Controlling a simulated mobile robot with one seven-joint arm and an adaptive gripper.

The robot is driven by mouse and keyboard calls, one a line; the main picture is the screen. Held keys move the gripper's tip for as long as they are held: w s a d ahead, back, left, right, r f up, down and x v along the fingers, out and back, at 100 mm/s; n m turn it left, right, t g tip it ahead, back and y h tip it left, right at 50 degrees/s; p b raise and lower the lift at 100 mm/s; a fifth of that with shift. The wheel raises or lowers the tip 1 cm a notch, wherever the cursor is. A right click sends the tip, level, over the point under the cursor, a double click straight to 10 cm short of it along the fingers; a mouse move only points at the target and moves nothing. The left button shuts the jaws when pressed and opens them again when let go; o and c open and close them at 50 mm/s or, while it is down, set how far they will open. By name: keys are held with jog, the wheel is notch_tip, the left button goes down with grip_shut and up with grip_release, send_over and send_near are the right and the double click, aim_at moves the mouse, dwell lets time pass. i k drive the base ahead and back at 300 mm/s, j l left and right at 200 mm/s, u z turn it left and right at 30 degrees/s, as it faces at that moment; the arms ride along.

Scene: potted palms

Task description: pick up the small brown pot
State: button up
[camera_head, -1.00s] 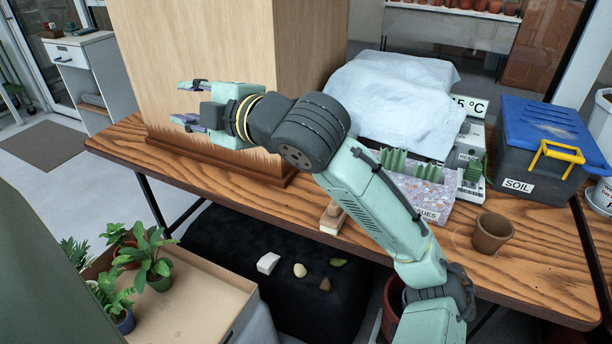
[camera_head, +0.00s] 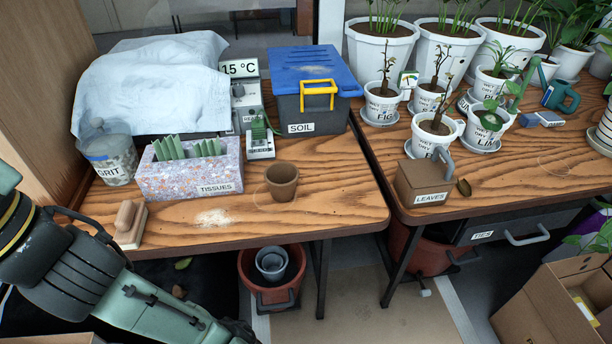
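The small brown pot (camera_head: 282,184) stands upright on the front part of the left wooden table, to the right of the tissues box. Its mouth faces up and nothing touches it. My arm reaches in from the lower left, and its dark wrist joint is at the left edge. My gripper is outside the picture, past the left edge, so its fingers do not show.
Around the pot are the tissues box (camera_head: 190,176), a wooden-handled brush (camera_head: 130,224), the blue-lidded soil bin (camera_head: 309,92) and a small label device (camera_head: 260,144). The leaves box (camera_head: 423,184) stands on the right table. The tabletop in front of the pot is clear.

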aim_at(281, 178)
jog(key=i+l, duration=0.15)
jog(key=l, duration=0.25)
jog(key=i+l+u, duration=0.1)
jog(key=l, duration=0.25)
jog(key=i+l, duration=0.2)
jog(key=l, duration=0.2)
jog(key=l+u, duration=0.1)
jog(key=u, duration=1.4)
